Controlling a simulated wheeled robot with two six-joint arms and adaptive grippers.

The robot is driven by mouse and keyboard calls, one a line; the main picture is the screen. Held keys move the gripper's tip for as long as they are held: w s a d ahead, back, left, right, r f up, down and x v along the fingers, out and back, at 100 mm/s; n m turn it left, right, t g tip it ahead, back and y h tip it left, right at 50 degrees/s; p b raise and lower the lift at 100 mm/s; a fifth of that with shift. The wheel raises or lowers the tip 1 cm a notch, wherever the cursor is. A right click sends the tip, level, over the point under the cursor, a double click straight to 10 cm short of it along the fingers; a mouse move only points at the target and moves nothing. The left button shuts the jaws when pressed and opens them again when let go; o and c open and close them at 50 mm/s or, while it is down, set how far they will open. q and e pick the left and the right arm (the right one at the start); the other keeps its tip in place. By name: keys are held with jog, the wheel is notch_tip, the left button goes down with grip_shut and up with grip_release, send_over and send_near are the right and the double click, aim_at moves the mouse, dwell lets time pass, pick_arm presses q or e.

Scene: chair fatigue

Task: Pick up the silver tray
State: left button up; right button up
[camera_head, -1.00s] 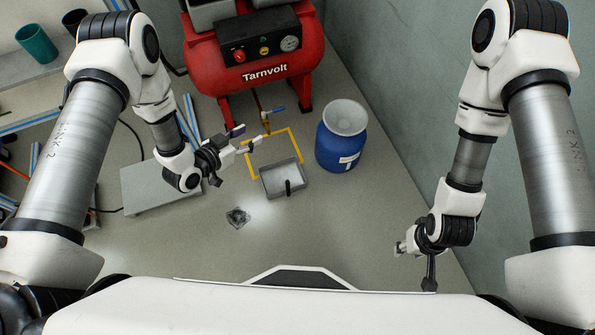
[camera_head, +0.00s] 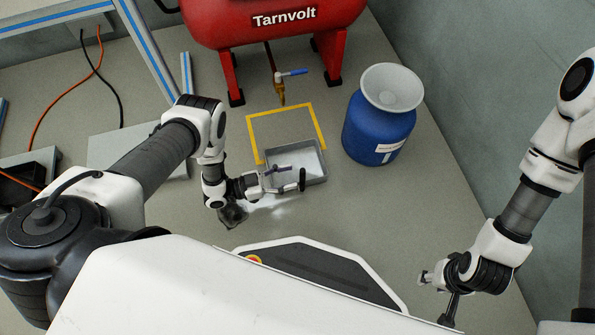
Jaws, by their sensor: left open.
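The silver tray (camera_head: 319,157) is a shallow, open grey metal box on the floor, below the red machine. A dark upright handle (camera_head: 302,179) shows at its near side. My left gripper (camera_head: 287,180) is open at the tray's near left, its fingers pointing right toward the handle. The fingers overlap the near part of the tray in the picture. I cannot tell whether they touch the handle or stand around it. My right gripper (camera_head: 437,292) is low at the right, far from the tray, and its jaw opening is unclear.
A yellow floor outline (camera_head: 321,127) lies behind the tray. A blue drum (camera_head: 378,130) with a grey top stands to the right. The red Tarnvolt machine (camera_head: 290,33) stands behind.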

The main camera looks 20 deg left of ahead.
aim_at(303, 170)
pick_arm(q)
jog(key=b+x, duration=0.1)
jog(key=x, duration=0.1)
jog(key=b+x, duration=0.1)
jog(key=x, duration=0.1)
jog(key=shift+w+r, duration=0.1)
jog(key=shift+w, duration=0.3)
jog(key=shift+w+d, duration=0.2)
jog(key=shift+d, duration=0.1)
jog(key=shift+r, duration=0.15)
grip_shut()
